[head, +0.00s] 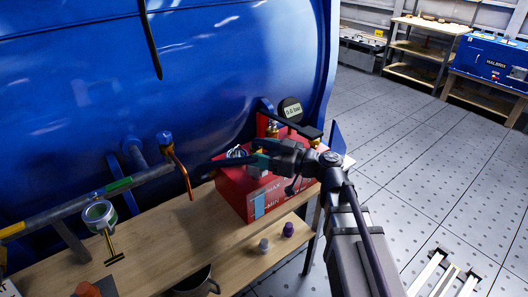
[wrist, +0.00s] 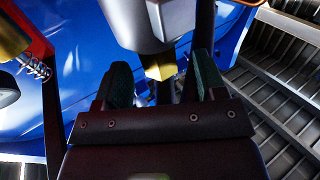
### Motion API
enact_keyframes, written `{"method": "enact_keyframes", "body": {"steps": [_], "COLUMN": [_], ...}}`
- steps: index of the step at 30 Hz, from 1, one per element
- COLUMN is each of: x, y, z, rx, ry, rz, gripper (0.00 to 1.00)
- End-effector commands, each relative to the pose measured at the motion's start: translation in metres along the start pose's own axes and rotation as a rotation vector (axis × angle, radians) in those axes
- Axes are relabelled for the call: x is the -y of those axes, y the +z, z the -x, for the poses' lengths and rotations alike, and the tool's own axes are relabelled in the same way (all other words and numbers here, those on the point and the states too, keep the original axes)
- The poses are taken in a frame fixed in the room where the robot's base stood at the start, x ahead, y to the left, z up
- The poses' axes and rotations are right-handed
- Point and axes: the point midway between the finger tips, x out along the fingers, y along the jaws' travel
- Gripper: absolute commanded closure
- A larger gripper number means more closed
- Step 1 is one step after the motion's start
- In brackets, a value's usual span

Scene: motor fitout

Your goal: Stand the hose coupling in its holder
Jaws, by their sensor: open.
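My gripper (head: 258,160) is over the top of the red box (head: 243,197) in the head view. In the wrist view its two green-padded jaws (wrist: 164,82) stand apart. A grey rounded part with a yellow, angular end (wrist: 160,70) shows just beyond and between the jaw tips; it may be the hose coupling, but I cannot tell for certain. Whether it touches a jaw is unclear. I cannot pick out the holder with certainty. My gripper and wrist hide part of the red box's top.
A blue tank (head: 140,70) rises behind the wooden bench (head: 150,245). A pressure gauge (head: 290,109) stands behind my gripper. A purple cap (head: 288,229) and a grey cap (head: 263,244) stand on the lower shelf.

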Motion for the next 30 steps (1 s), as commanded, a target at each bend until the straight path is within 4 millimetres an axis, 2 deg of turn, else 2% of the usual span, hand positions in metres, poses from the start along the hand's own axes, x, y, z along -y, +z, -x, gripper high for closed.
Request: {"method": "enact_keyframes", "body": {"steps": [5,9,12,15,30], "x": [0.001,0.000,0.000,0.000,0.000], "y": [0.000,0.000,0.000,0.000,0.000], "z": [0.032,0.069,0.089,0.101,0.105], "rx": [0.000,0.000,0.000,0.000,0.000], "ry": [0.005,0.005,0.004,0.002,0.000], "rz": [0.000,0.000,0.000,0.000,0.000], "gripper": [0.36,0.36,0.36,0.36,0.36]}}
